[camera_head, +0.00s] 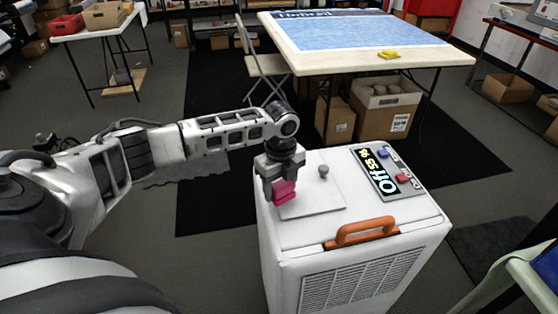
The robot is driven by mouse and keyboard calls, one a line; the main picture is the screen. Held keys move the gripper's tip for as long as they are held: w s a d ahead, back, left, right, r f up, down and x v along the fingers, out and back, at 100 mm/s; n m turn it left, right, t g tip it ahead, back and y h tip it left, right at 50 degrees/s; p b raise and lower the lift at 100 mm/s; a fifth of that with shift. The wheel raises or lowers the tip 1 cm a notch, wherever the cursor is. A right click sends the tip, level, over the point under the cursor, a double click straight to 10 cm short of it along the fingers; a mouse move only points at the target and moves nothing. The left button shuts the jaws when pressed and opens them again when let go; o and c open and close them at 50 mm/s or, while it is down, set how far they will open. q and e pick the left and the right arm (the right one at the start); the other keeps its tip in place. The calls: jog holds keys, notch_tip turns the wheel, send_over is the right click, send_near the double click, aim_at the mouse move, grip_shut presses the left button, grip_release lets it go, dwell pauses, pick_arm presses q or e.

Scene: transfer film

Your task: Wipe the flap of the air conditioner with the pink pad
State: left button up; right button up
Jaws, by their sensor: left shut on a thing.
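The white air conditioner (290,255) stands upright in front of me. Its flap (322,199) is a flat white plate with a small grey knob (323,171) on the top face. My left gripper (281,188) is shut on the pink pad (285,192) at the left edge of the flap. The pad overlaps the flap's left side in the picture; I cannot tell whether it touches. An orange handle (362,231) sits at the top front edge. A control panel (388,172) with a lit display and blue and red buttons is on the right. My right gripper is not in view.
Dark floor mats surround the air conditioner.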

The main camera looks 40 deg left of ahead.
pick_arm(q)
jog(key=shift+w+r+p, duration=0.2)
jog(key=shift+r+p, duration=0.3)
jog(key=shift+r, duration=2.7)
